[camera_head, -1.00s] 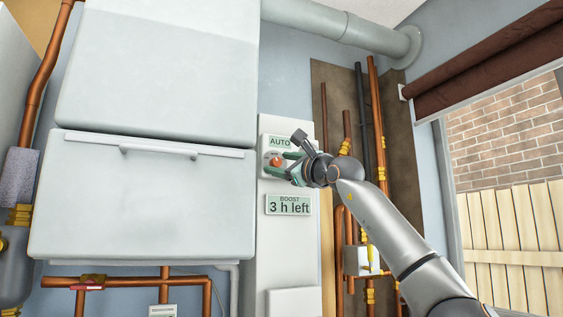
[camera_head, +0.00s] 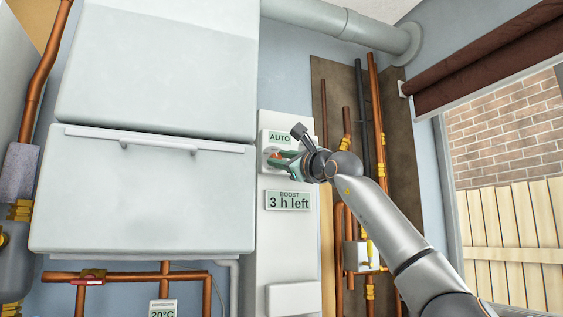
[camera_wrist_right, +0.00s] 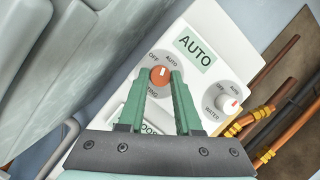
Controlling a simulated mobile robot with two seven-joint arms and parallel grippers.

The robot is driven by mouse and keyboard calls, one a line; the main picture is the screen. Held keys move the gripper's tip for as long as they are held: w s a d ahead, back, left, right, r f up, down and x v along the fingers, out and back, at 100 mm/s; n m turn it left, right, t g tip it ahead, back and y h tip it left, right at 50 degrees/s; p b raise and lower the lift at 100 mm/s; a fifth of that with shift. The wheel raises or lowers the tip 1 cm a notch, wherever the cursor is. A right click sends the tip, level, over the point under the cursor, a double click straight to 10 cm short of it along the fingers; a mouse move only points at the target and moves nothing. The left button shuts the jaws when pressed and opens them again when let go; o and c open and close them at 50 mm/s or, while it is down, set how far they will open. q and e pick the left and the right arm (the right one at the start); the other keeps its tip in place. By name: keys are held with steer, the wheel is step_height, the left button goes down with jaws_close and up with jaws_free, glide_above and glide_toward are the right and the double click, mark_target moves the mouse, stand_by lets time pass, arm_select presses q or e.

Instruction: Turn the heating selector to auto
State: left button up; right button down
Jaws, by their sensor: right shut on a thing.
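The heating selector (camera_wrist_right: 160,77) is a round orange-red knob with a white mark, on a white control panel. In the right wrist view the mark points up and slightly right, towards the side of the AUTO label (camera_wrist_right: 171,61); the exact setting is hard to tell. My right gripper (camera_wrist_right: 159,80) has its green fingers on both sides of the knob and is shut on it. In the head view this gripper (camera_head: 275,158) covers most of the knob. A display (camera_head: 280,138) above reads AUTO. My left gripper is not in view.
A white water knob (camera_wrist_right: 228,104) with a red mark sits beside the heating selector. Copper pipes (camera_head: 377,130) run right of the panel, and a large pale cabinet (camera_head: 145,195) stands left.

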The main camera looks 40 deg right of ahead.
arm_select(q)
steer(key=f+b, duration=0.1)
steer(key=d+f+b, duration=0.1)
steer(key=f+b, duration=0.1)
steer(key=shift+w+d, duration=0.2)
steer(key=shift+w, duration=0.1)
arm_select(e)
steer(key=m+h, duration=0.1)
steer(key=m, duration=0.2)
steer(key=m+h, duration=0.2)
steer(key=m, duration=0.1)
steer(key=shift+a, duration=0.1)
steer(key=c, duration=0.6)
jaws_free()
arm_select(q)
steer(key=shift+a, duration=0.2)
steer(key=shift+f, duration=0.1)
